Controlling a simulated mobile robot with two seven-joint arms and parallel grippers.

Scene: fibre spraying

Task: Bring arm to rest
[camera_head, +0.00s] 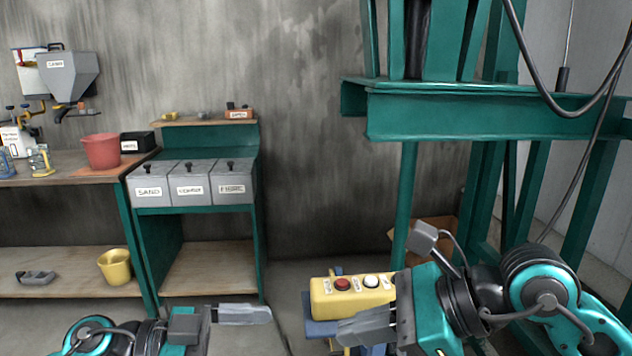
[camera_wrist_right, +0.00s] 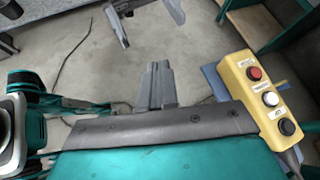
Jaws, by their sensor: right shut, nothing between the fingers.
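My right gripper (camera_head: 362,328) is in the lower middle of the head view, in front of the yellow button box. Its grey fingers are together and empty, and they also show in the centre of the right wrist view (camera_wrist_right: 157,84). My left gripper (camera_head: 245,314) is at the bottom of the head view, pointing right. At the top of the right wrist view its two fingers (camera_wrist_right: 148,22) show apart with nothing between them. The hands are apart from each other.
The yellow button box (camera_head: 350,296) with red, white and black buttons stands close by my right gripper. A green press frame (camera_head: 480,115) rises at right. Left are a green bin stand (camera_head: 195,225) and a workbench (camera_head: 80,174) with a red bucket (camera_head: 101,151). Floor between is clear.

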